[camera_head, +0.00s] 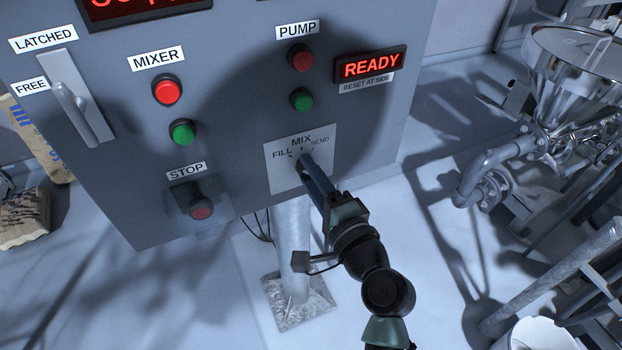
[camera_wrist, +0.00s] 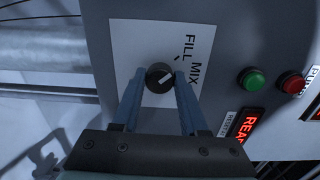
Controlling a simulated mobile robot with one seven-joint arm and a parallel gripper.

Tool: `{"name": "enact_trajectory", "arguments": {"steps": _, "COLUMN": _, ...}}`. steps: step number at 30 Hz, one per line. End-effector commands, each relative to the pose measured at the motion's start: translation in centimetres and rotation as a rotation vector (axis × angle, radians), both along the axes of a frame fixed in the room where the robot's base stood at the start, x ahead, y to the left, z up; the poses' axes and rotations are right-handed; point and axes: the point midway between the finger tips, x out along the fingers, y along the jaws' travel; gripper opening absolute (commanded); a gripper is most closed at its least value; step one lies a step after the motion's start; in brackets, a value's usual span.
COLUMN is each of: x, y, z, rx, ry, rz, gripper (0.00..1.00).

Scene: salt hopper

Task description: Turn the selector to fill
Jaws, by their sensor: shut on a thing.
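The selector (camera_wrist: 158,79) is a round black knob with a white pointer line, on a white plate (camera_wrist: 128,45) marked FILL and MIX in the wrist view. The pointer slants up and right in that view, roughly toward the tick beside FILL. In the head view the plate (camera_head: 277,178) also shows SEND, and my gripper mostly hides the knob. My gripper (camera_head: 308,170) reaches the knob from the front. In the wrist view its two blue fingers (camera_wrist: 160,75) stand on either side of the knob, shut on it.
The grey panel (camera_head: 235,120) carries red and green MIXER and PUMP buttons, a STOP button (camera_head: 201,210), and a READY display (camera_head: 370,66). A lever handle (camera_head: 75,105) is at its left. Metal pipes and a hopper (camera_head: 570,60) stand at the right.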

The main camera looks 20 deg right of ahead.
Motion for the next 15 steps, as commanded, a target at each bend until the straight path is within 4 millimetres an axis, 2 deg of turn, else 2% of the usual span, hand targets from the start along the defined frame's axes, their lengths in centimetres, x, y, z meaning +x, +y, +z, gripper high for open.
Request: {"name": "enact_trajectory", "arguments": {"steps": 15, "x": -0.01, "y": -0.01, "z": -0.07, "rx": -0.054, "ry": 0.001, "rz": 0.001, "gripper": 0.0}}
